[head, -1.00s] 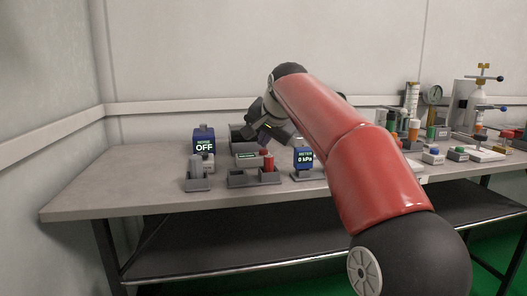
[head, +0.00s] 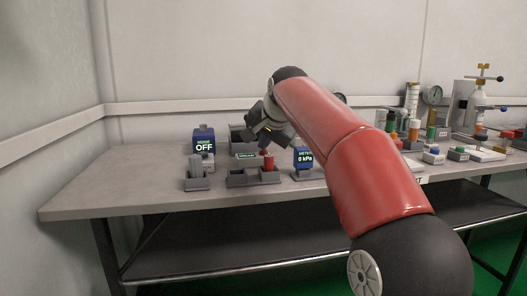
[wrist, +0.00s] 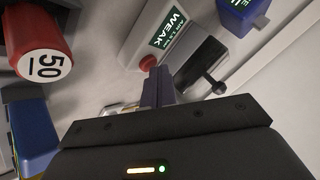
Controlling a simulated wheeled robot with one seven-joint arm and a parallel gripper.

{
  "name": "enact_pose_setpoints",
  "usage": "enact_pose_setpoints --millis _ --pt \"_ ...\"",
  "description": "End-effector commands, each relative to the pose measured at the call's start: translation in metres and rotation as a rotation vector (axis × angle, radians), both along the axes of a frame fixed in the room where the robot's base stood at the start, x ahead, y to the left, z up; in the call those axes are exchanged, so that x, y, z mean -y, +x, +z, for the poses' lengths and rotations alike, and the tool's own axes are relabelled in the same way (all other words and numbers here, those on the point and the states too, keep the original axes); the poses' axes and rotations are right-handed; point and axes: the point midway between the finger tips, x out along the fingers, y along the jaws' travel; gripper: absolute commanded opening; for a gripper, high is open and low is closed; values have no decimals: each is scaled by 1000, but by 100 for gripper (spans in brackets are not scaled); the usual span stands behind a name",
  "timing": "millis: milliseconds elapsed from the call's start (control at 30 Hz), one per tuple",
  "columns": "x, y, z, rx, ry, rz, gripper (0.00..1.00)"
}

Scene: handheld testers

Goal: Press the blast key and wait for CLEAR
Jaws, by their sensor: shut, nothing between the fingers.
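The blast key appears to be the round red button (wrist: 147,62) on a grey box (wrist: 135,38) in the wrist view. The box's green display (wrist: 168,27) reads "WEAK" with smaller text under it. My gripper (wrist: 156,72) is shut and empty, its fingertips right at the red button; I cannot tell whether they touch or press it. In the head view my gripper (head: 264,146) is over the middle of the small stations, above the small green display (head: 246,156), which is too small to read. The red button is hidden there.
A red-capped cylinder marked "50" (wrist: 40,55) stands close to my gripper, and a blue block (wrist: 35,135) is below it. A blue meter (head: 304,157) reads "0 kPa"; another blue unit (head: 204,142) reads "OFF". Several instruments crowd the bench's right; its left end is clear.

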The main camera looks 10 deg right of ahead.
Motion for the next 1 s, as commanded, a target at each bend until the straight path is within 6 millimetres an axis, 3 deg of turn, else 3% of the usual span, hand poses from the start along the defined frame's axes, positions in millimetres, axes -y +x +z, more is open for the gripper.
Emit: enact_pose_setpoints --millis 300,633,1000 --pt "0 0 1 -4 0 1 0" --pt "-1 0 17 -2 0 1 0" --pt "0 0 17 -1 0 0 0"
